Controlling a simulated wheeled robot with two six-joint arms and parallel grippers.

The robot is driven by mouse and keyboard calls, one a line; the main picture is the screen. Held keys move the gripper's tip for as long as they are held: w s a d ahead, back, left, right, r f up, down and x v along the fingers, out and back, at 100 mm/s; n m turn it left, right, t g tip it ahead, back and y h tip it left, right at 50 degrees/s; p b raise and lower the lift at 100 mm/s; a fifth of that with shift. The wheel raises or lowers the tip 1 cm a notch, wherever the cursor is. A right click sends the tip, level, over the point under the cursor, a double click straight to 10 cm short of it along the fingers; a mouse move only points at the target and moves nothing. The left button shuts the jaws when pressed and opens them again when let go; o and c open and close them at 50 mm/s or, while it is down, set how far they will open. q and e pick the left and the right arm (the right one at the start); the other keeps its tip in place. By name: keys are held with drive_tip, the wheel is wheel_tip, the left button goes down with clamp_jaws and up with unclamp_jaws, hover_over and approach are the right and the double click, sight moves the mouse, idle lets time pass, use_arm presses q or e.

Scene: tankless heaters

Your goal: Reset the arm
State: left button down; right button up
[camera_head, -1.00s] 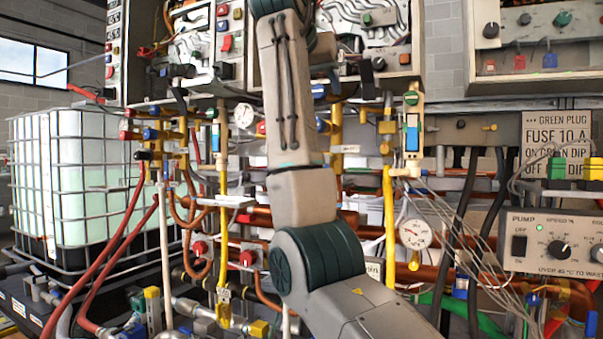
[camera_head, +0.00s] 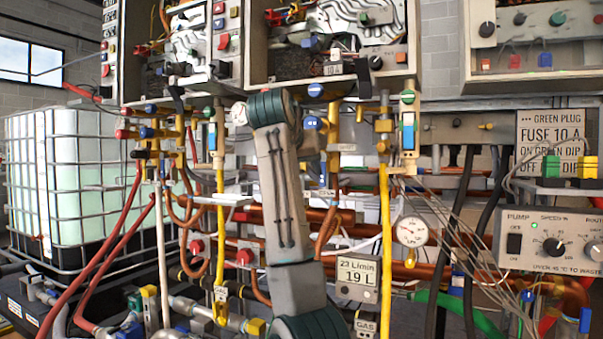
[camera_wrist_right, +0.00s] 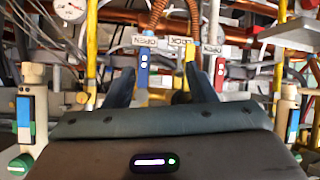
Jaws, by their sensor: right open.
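My right arm (camera_head: 285,195) rises from the bottom middle of the head view, with a dark green joint (camera_head: 272,107) at its top, just below the heater boxes. I cannot clearly make out the right gripper there; the arm hides much of that area. In the right wrist view the two dark fingers of my right gripper (camera_wrist_right: 162,88) stand wide apart with nothing held between them. Beyond them are pipes and a blue-handled valve (camera_wrist_right: 143,70) under tags; the tag text appears upside down. My left gripper is in neither view.
Open heater boxes (camera_head: 335,45) hang above the arm. Pipes, a yellow pipe (camera_head: 386,215), a gauge (camera_head: 411,231) and loose wires crowd both sides. A pump panel (camera_head: 550,240) is at right, and a caged white tank (camera_head: 75,190) at left.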

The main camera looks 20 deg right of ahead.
drive_tip(key=shift+w+f, duration=0.15)
drive_tip(key=shift+f, duration=0.3)
